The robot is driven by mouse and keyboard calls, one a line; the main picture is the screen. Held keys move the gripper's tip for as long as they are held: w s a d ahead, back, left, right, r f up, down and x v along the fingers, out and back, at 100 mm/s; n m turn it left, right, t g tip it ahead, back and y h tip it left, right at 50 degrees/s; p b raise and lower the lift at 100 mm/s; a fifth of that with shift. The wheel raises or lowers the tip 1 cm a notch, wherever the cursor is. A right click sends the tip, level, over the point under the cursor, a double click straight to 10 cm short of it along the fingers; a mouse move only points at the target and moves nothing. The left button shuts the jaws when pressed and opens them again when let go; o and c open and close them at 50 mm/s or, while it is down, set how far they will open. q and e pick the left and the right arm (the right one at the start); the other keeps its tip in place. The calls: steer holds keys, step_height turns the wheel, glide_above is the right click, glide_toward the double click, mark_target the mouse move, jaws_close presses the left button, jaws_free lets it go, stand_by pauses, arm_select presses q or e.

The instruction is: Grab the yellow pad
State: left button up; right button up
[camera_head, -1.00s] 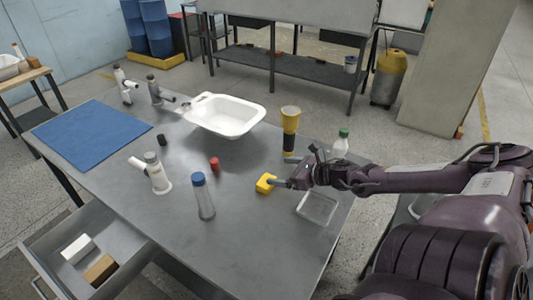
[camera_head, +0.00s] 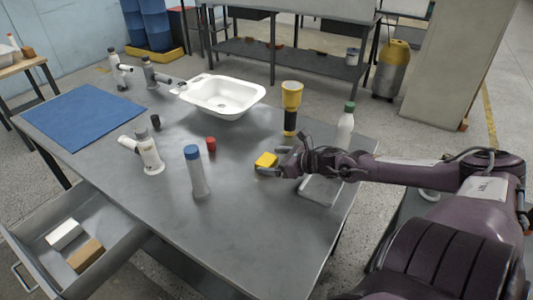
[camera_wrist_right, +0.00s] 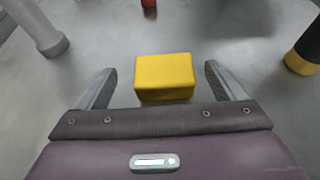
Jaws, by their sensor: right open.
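The yellow pad (camera_head: 265,160) is a small block lying on the grey metal table (camera_head: 240,240), right of the table's middle. In the right wrist view the pad (camera_wrist_right: 164,76) sits centred just ahead of and partly between the two fingers, with a gap on each side. My right gripper (camera_head: 277,164) is open and low over the table at the pad; it also shows in the right wrist view (camera_wrist_right: 160,88). In the head view its fingers partly cover the pad's right side. My left gripper is not in view.
A yellow-black flashlight (camera_head: 291,105) stands behind the pad. A red cap (camera_head: 211,143) and a blue-capped bottle (camera_head: 196,172) are to its left. A clear tray (camera_head: 320,190) lies under my right arm, near a green-capped bottle (camera_head: 346,122). A white basin (camera_head: 225,97) is farther back.

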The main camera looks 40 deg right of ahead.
mark_target(263, 157)
steer(key=shift+w+f+b, duration=0.2)
steer(key=shift+w+b, duration=0.1)
steer(key=shift+w, duration=0.7)
steer(key=shift+x, duration=1)
steer(key=shift+s, duration=0.1)
steer(key=c, duration=1)
steer(key=shift+r, duration=0.1)
steer(key=shift+c, duration=0.3)
